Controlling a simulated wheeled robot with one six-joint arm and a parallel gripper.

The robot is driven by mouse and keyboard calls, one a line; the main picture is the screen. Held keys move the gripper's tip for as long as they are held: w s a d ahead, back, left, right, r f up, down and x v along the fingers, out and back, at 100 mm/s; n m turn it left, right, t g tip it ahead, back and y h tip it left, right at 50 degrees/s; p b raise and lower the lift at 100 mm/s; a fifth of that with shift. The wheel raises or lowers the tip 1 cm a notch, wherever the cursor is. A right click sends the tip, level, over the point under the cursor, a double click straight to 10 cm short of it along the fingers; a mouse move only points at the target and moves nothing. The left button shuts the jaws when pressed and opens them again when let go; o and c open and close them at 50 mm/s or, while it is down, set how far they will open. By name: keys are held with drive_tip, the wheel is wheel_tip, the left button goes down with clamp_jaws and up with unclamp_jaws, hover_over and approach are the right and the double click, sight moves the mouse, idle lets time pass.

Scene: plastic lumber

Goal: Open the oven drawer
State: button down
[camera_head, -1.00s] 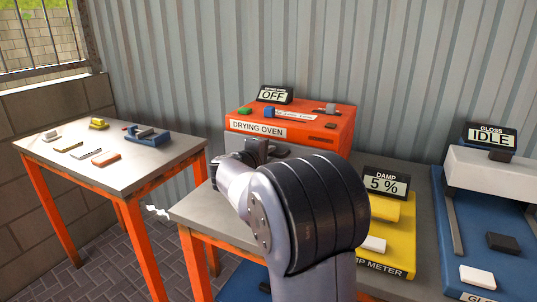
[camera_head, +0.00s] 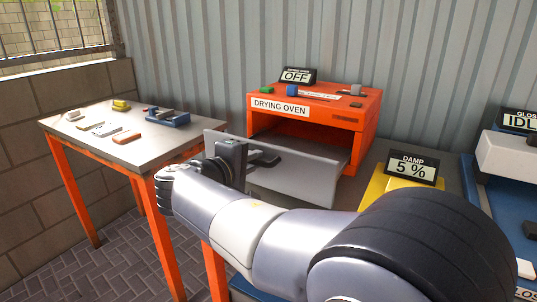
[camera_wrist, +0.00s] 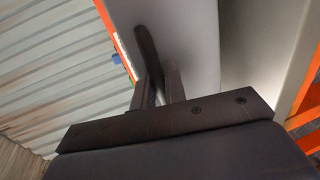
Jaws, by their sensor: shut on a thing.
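The orange drying oven (camera_head: 350,113) stands on the grey workbench against the corrugated wall, its display reading OFF. Its grey drawer (camera_head: 305,178) is pulled out at the front, and the dark orange cavity shows behind the drawer's front panel. My gripper (camera_head: 239,156) is at the left part of that panel, shut on the dark drawer handle (camera_head: 265,158). In the wrist view the handle (camera_wrist: 148,48) runs up from between my fingers (camera_wrist: 158,86), along the grey drawer front (camera_wrist: 188,40). My arm hides part of the bench below the drawer.
A side table (camera_head: 95,133) with several small blocks and a blue tool (camera_head: 172,120) stands at the left, close to my gripper. The yellow damp meter (camera_head: 376,190) and blue gloss device (camera_head: 505,205) stand to the right. Small blocks lie on top of the oven.

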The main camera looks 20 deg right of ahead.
drive_tip(key=shift+f+v, duration=0.2)
drive_tip(key=shift+v, duration=0.75)
drive_tip(key=shift+f+v, duration=0.2)
drive_tip(key=shift+v, duration=0.8)
drive_tip(key=c, duration=1.8)
unclamp_jaws()
drive_tip(key=shift+c, duration=0.2)
drive_tip(key=p+v, duration=0.1)
drive_tip(key=v, duration=1)
drive_tip(key=shift+f, duration=0.1)
drive_tip(key=b+x, duration=0.1)
drive_tip(key=x, duration=1)
